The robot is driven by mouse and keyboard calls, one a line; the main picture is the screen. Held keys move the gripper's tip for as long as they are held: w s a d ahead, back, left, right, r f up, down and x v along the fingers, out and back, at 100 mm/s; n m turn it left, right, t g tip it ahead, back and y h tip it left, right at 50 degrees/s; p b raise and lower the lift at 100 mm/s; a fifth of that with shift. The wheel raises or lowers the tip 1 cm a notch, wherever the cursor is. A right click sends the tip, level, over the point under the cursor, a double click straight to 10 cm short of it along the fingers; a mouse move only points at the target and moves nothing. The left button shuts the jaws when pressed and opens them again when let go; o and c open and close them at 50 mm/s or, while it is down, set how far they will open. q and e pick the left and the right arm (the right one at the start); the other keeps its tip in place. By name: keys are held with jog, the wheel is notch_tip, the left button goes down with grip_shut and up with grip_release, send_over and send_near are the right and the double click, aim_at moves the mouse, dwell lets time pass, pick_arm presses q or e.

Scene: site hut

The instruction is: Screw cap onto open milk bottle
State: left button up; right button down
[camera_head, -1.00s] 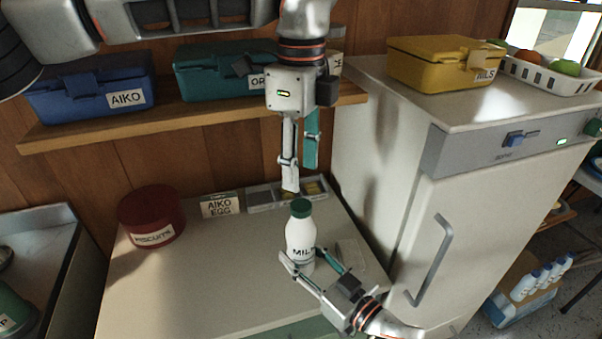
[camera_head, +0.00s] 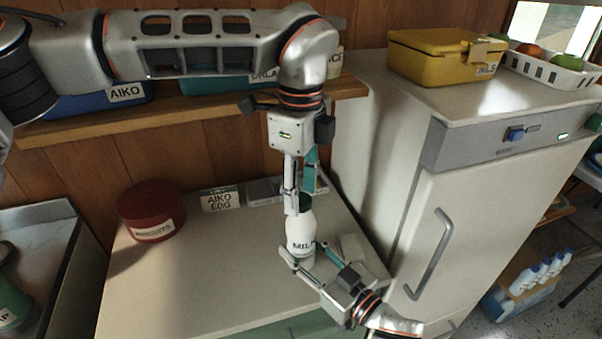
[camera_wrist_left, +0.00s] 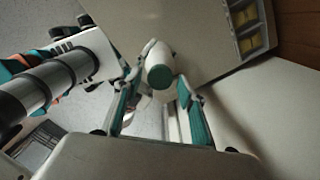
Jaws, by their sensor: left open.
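My right gripper (camera_head: 304,256) comes in low from the right and is shut on the bottle's lower body.
A red biscuit tin (camera_head: 152,211) and an AIKO EGG card (camera_head: 222,199) stand left on the worktop (camera_head: 190,285). A shelf (camera_head: 190,122) with lunch boxes runs behind my left arm. A white fridge (camera_head: 480,190) bounds the right, with a yellow box (camera_head: 440,58) on top.

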pick_arm(q)
jog(key=shift+f, duration=0.4)
jog(key=c, duration=1.2)
jog(key=o, duration=1.3)
jog(key=shift+c, duration=0.2)
jog(key=shift+r, duration=2.3)
jog(key=o, duration=0.6)
